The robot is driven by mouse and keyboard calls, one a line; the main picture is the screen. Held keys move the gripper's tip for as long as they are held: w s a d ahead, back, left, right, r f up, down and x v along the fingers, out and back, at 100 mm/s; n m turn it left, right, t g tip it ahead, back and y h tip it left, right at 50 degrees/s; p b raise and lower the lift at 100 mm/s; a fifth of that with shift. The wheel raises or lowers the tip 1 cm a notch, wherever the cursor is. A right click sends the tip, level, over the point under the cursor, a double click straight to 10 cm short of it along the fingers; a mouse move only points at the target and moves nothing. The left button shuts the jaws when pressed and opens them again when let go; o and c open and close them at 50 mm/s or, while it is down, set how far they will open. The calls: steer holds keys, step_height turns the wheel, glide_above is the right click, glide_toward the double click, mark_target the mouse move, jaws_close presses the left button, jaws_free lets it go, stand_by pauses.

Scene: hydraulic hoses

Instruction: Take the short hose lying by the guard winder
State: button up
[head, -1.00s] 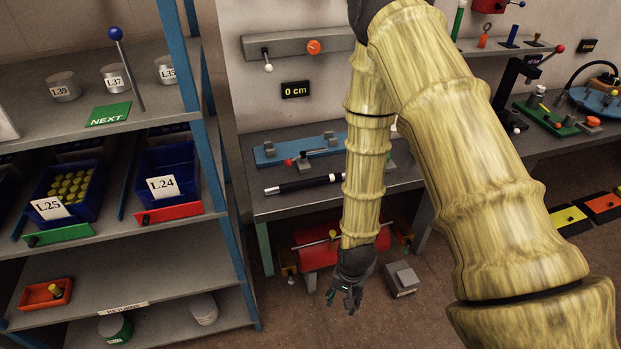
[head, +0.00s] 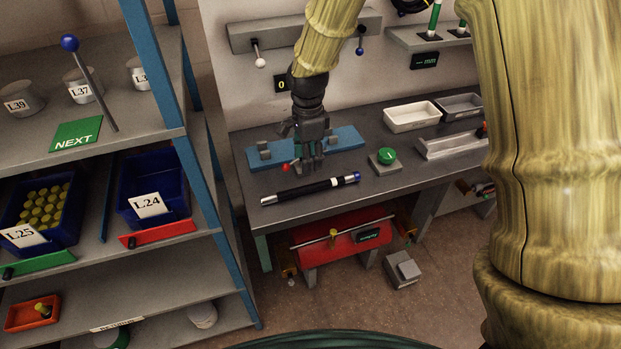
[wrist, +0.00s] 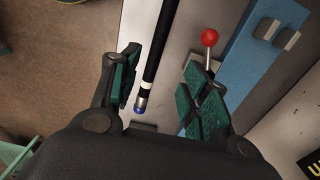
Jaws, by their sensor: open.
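The short hose (head: 305,190) is black with a silver left end, a white band and a blue right end. It lies along the bench's front part, before a blue plate fixture (head: 348,138) with a red-knobbed lever; I cannot tell if this is the guard winder. My gripper (head: 309,168) is open and empty, pointing down above the bench, just behind the hose in the head view. In the wrist view the hose (wrist: 160,50) runs lengthwise between the open fingers (wrist: 163,88), its blue end nearest the palm; no contact shows. The red knob (wrist: 209,37) is near the right finger.
A green button box (head: 386,159) stands right of the hose. A white tray (head: 411,116) and grey trays lie farther right. Under the bench is a red drum-like unit (head: 345,245). A shelf rack with blue bins (head: 150,185) stands left.

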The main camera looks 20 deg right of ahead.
mark_target(313, 185)
steer(key=f, duration=0.3)
steer(key=f+p, duration=0.1)
steer(key=shift+d+f, duration=0.2)
steer(key=shift+d, duration=0.1)
steer(key=shift+s+f, duration=0.15)
steer(key=shift+f, duration=0.3)
steer(key=shift+s+d+f+p, duration=0.1)
steer(key=shift+f+p, duration=0.4)
steer(key=shift+p, duration=0.05)
steer(key=shift+d+f+p, duration=0.15)
steer(key=shift+f+p, duration=0.6)
steer(key=shift+f, duration=1.35)
jaws_close()
